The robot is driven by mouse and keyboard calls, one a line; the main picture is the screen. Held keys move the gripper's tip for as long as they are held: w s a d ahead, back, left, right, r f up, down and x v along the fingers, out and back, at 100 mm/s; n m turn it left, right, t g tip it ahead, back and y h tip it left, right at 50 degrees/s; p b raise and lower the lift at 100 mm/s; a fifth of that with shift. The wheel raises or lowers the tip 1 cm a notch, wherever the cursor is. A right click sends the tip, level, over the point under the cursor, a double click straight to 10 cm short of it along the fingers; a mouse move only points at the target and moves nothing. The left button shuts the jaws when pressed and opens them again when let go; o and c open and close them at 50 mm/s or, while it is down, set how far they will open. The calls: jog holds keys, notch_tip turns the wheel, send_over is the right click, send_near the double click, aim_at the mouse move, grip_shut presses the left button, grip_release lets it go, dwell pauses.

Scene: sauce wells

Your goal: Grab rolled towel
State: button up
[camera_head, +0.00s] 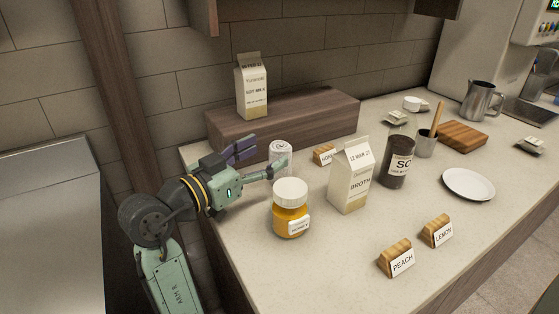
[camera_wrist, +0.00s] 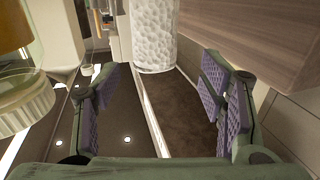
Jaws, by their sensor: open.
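The rolled towel is a white, bumpy upright cylinder (camera_head: 281,152) on the counter, in front of the wooden riser. It also shows at the top middle of the wrist view (camera_wrist: 154,35). My gripper (camera_head: 266,157) is open, with its purple-padded fingers spread and pointing at the towel from the left. In the wrist view the fingers (camera_wrist: 160,80) stand either side of an empty gap, and the towel lies ahead in line with that gap. No grip on it shows. The near finger covers part of the towel's lower side in the head view.
A honey-coloured jar with a white lid (camera_head: 290,211) stands close to my gripper, nearer the camera. The wooden riser (camera_head: 320,112) bears a soy milk carton (camera_head: 252,88). A broth carton (camera_head: 350,178), a dark sauce jar (camera_head: 397,167) and a small sign (camera_head: 324,154) stand to the right.

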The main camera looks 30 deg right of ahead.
aim_at(272, 153)
jog(key=x, duration=0.1)
jog(key=p+x, duration=0.2)
jog(key=x, duration=0.1)
jog(key=shift+s, duration=0.3)
jog(key=shift+w+d+f, duration=0.1)
jog(key=shift+w+d, duration=0.1)
jog(key=shift+d, duration=0.35)
jog(key=shift+c, duration=0.4)
jog(key=c, duration=1.2)
